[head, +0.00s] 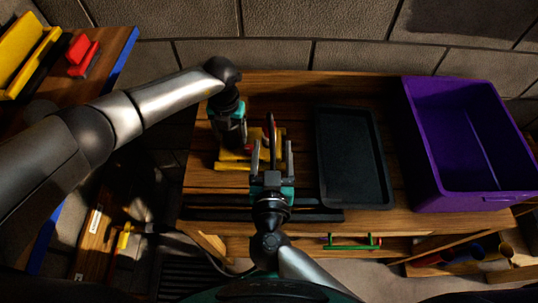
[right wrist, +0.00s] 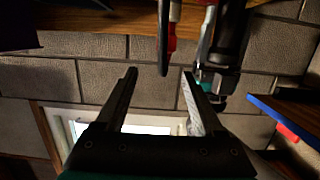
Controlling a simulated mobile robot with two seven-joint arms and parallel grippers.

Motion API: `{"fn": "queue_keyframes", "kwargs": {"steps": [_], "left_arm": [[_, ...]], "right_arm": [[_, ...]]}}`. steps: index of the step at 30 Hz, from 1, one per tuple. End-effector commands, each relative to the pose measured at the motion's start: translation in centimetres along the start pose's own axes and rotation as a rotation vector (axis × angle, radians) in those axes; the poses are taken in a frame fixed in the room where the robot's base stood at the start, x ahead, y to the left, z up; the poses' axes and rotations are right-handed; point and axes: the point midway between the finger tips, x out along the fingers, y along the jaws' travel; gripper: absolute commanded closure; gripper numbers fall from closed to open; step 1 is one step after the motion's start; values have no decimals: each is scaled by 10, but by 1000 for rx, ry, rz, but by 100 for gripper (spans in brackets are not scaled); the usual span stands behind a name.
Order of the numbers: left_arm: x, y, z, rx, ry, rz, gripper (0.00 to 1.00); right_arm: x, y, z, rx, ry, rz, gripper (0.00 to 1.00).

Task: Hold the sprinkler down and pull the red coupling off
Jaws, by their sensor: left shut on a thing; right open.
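The yellow sprinkler (head: 230,165) sits on the wooden bench, partly hidden by my arms. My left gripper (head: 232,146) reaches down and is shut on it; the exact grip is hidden. The red coupling (head: 267,131) shows as a small red patch to the right of the left gripper, and as a red piece (right wrist: 172,38) in the right wrist view. A dark hose-like piece (head: 272,132) stands beside it.
A black tray (head: 382,192) lies right of the grippers. A purple bin (head: 428,155) stands at the bench's right end. A side shelf at left holds red and yellow items.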

Motion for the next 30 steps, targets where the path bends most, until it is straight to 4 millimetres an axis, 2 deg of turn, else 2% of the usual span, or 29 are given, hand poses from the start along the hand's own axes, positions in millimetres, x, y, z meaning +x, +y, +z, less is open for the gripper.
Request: {"fn": "queue_keyframes", "kwargs": {"steps": [3, 8, 30], "left_arm": [[0, 0, 0, 0, -1, 0, 100], [0, 0, 0, 0, -1, 0, 100], [0, 0, 0, 0, -1, 0, 100]], "right_arm": [[-5, -6, 11, -12, -49, -17, 30], [-1, -8, 15, -18, -66, -24, 30], [92, -9, 20, -17, -64, -21, 30]]}}
